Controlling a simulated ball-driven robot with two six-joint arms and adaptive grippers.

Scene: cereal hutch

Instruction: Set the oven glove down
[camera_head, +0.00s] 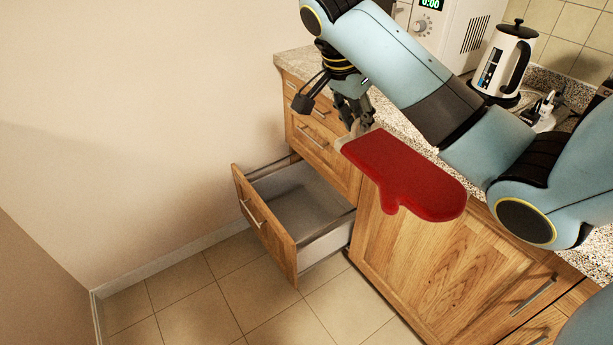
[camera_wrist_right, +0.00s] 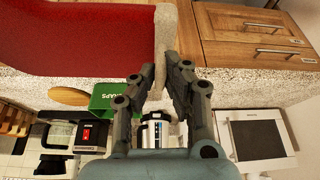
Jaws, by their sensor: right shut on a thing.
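The red oven glove (camera_head: 408,176) hangs in the air in front of the counter edge in the head view, its thumb pointing down. My right gripper (camera_head: 356,128) is shut on its pale cuff at the left end. In the right wrist view the red glove (camera_wrist_right: 70,38) fills the upper left, and its pale cuff (camera_wrist_right: 165,45) lies between the fingertips of my right gripper (camera_wrist_right: 165,75). My left gripper is not in view.
An open, empty-looking drawer (camera_head: 300,205) juts from the wooden cabinet below. A kettle (camera_head: 505,62) and a white microwave (camera_head: 450,30) stand on the speckled counter (camera_head: 295,62). A green box (camera_wrist_right: 108,98) shows in the wrist view. The tiled floor (camera_head: 200,300) is clear.

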